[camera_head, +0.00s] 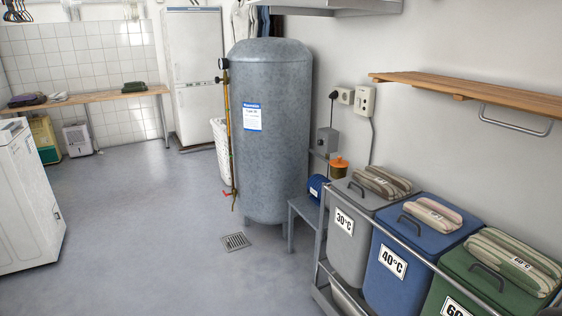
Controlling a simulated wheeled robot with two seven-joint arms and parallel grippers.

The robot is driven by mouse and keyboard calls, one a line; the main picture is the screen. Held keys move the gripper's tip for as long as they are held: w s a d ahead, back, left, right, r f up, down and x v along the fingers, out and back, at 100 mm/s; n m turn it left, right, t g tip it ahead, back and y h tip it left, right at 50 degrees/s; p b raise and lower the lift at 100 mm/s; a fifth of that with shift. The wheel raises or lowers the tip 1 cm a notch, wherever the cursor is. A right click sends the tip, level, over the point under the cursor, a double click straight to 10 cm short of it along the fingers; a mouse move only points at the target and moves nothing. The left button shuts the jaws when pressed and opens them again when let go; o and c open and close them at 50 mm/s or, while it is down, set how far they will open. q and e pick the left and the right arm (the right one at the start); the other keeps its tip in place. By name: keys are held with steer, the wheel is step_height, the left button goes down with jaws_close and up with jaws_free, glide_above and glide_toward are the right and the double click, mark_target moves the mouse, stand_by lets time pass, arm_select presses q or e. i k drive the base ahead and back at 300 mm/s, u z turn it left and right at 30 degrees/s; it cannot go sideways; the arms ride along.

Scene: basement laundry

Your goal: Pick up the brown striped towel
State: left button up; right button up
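Three folded striped towels lie on the lids of the bins at the right. The one on the grey bin (349,243) is a brown and beige striped towel (383,182), the darkest brown of the three. A paler cream and pinkish-brown striped towel (432,214) lies on the blue bin (386,289). A larger beige and greenish striped towel (515,261) lies on the green bin (465,283). Neither of my grippers is clearly in view. No gripper touches any towel.
A metal rail frame (411,254) holds the bins. A wooden shelf (480,88) juts from the wall above them. A grey tank (269,135) stands behind the bins, near a floor drain (235,241). A white machine (27,195) stands left. The middle floor is clear.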

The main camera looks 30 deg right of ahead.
mark_target(390, 186)
steer(key=z, duration=0.15)
steer(key=i, duration=1.95)
steer(key=z, duration=0.75)
